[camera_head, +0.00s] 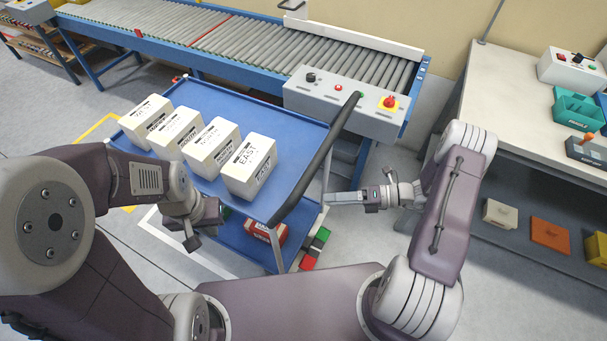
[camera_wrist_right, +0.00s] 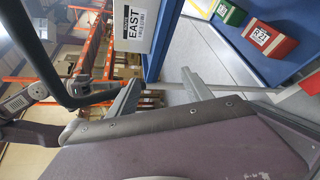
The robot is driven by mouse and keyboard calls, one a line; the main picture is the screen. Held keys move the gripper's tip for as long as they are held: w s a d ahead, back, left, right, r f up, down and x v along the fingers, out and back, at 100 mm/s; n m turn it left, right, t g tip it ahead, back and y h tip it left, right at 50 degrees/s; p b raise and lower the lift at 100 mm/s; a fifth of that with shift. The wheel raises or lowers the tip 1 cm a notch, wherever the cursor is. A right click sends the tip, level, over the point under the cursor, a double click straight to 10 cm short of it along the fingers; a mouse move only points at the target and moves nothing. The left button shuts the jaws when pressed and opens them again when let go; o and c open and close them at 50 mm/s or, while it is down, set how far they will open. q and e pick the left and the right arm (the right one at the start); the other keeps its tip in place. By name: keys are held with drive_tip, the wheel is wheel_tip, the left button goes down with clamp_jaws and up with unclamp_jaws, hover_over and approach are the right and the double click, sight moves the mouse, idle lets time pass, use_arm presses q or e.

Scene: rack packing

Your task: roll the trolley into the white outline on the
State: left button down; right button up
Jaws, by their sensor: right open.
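The trolley has a blue top deck (camera_head: 285,125), a blue lower shelf and a black handle (camera_head: 318,155) along its right side. The handle also shows in the right wrist view (camera_wrist_right: 60,85). White floor lines (camera_head: 180,245), part of an outline, show at the trolley's lower left, partly hidden by my left arm. My left gripper (camera_head: 192,238) hangs beside the trolley's near left side; its jaw opening is unclear. My right gripper (camera_head: 335,198) is open, just right of the handle's lower end and pointing left at the trolley. In the right wrist view, its fingers (camera_wrist_right: 160,95) stand apart beside the trolley frame.
Several white labelled boxes, one marked EAST (camera_head: 248,165), stand on the top deck. Red (camera_head: 265,232) and green boxes sit lower down. A roller conveyor (camera_head: 270,45) with a control box (camera_head: 345,105) stands behind. A workbench (camera_head: 500,110) is at right. Yellow floor lines (camera_head: 98,130) lie left.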

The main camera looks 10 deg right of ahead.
drive_tip(key=w+d+f+m+t, duration=0.35)
drive_tip(key=d+m+t, duration=0.3)
drive_tip(key=m, duration=0.25)
drive_tip(key=x, duration=0.8)
drive_tip(key=b+x, duration=0.1)
drive_tip(key=x, duration=0.7)
drive_tip(key=shift+w+a+r, duration=0.15)
drive_tip(key=shift+w+r, duration=0.05)
drive_tip(key=shift+r, duration=0.05)
use_arm(q)
drive_tip(key=shift+d+f, duration=0.25)
drive_tip(key=shift+f, duration=0.4)
use_arm(e)
drive_tip(key=shift+w+a+r, duration=0.1)
drive_tip(key=shift+w+a, duration=0.15)
drive_tip(key=shift+a, duration=0.05)
clamp_jaws()
drive_tip(key=shift+s, duration=0.1)
